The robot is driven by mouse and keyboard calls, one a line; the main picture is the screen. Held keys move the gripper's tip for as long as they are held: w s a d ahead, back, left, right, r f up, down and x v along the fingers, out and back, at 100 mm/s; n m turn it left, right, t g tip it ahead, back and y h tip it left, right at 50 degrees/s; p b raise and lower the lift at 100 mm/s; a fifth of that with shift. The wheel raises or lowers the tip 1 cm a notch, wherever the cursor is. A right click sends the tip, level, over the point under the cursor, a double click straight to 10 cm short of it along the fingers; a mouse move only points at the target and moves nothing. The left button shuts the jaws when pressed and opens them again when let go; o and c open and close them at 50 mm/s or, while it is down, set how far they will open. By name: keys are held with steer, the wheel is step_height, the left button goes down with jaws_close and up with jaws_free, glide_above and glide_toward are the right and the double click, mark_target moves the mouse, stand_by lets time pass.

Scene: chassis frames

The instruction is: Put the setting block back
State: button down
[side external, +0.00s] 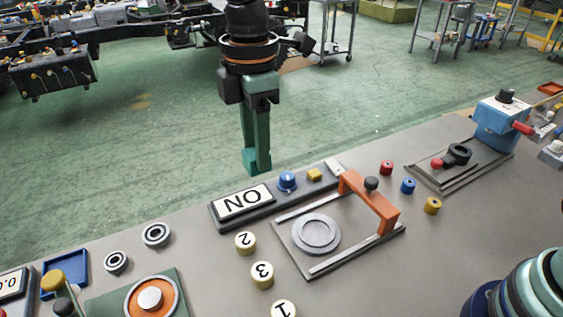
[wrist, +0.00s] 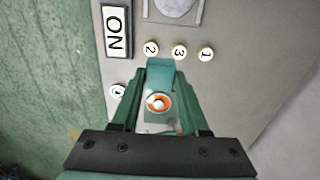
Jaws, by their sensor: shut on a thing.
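My gripper (side external: 257,165) hangs point down at the back edge of the bench, left of centre in the side view. In the wrist view my gripper (wrist: 160,75) has its green fingers drawn together at the tips around a teal, block-like piece, which I take to be the setting block. Its outline is hard to tell from the similarly coloured fingers. A green plate (side external: 175,280) with an orange ring and pale centre lies at the front left of the bench. The orange ring (wrist: 148,97) shows between the fingers in the wrist view.
Numbered buttons 2 (side external: 245,243), 3 (side external: 262,275) and 1 (side external: 283,309) line the front. A blue tray (side external: 66,272) sits left; a blue device (side external: 497,125) stands right.

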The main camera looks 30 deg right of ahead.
steer(key=s+a+f, duration=0.2)
steer(key=a, duration=0.9)
steer(key=f, duration=2)
steer(key=shift+w+a+f, duration=0.1)
steer(key=shift+w+a, duration=0.1)
steer(key=shift+f, duration=0.15)
steer(key=shift+c, duration=2.1)
jaws_free()
